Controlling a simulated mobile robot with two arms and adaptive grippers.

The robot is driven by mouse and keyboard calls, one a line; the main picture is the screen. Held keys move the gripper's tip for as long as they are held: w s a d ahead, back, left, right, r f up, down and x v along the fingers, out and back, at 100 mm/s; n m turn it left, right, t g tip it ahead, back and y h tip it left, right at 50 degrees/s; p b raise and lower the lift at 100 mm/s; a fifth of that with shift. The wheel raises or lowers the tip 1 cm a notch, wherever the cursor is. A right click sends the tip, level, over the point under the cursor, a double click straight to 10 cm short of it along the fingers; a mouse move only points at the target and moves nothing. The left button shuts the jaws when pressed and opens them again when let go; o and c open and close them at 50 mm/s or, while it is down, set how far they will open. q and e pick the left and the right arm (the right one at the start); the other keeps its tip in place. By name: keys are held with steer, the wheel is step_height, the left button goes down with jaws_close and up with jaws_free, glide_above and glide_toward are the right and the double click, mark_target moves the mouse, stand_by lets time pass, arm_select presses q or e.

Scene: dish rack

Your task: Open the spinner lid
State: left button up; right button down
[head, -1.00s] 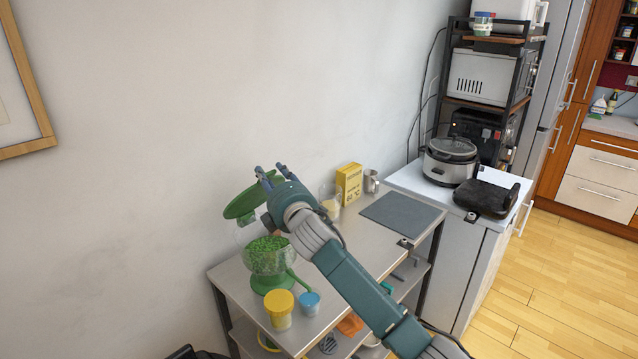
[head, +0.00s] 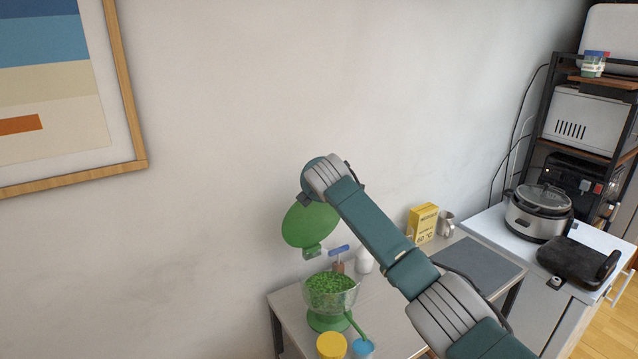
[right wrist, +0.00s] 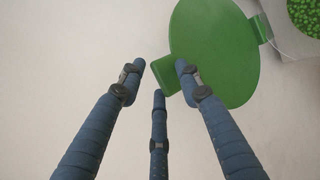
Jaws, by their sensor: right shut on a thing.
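The green spinner lid (head: 308,226) stands raised and tilted up above the clear bowl (head: 345,300), which holds small green pieces and sits on a green base. A green handle (head: 355,325) slants down at the bowl's side. In the right wrist view the lid (right wrist: 215,50) shows as a flat green disc with a tab between the fingertips of my right gripper (right wrist: 160,70). That gripper is shut on the lid at this tab. In the head view my right wrist hides the fingers. My left gripper is in neither view.
A yellow-lidded jar (head: 331,346) and a blue cup (head: 362,348) stand in front of the bowl. A yellow box (head: 423,222), a metal cup (head: 446,224) and a grey mat (head: 478,262) lie to the right. The wall is close behind the lid.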

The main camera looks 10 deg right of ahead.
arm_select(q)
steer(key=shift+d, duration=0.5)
arm_select(e)
steer(key=shift+s+f, duration=0.1)
steer(key=shift+f, duration=0.7)
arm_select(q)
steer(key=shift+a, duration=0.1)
arm_select(e)
steer(key=c, duration=1.7)
jaws_free()
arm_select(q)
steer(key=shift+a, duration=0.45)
arm_select(e)
steer(key=shift+o, duration=0.2)
steer(key=shift+w+f, duration=0.15)
steer(key=shift+w, duration=0.2)
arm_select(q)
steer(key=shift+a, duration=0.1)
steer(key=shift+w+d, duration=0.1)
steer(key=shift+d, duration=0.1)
arm_select(e)
steer(key=v, duration=1.2)
steer(key=shift+r, duration=0.4)
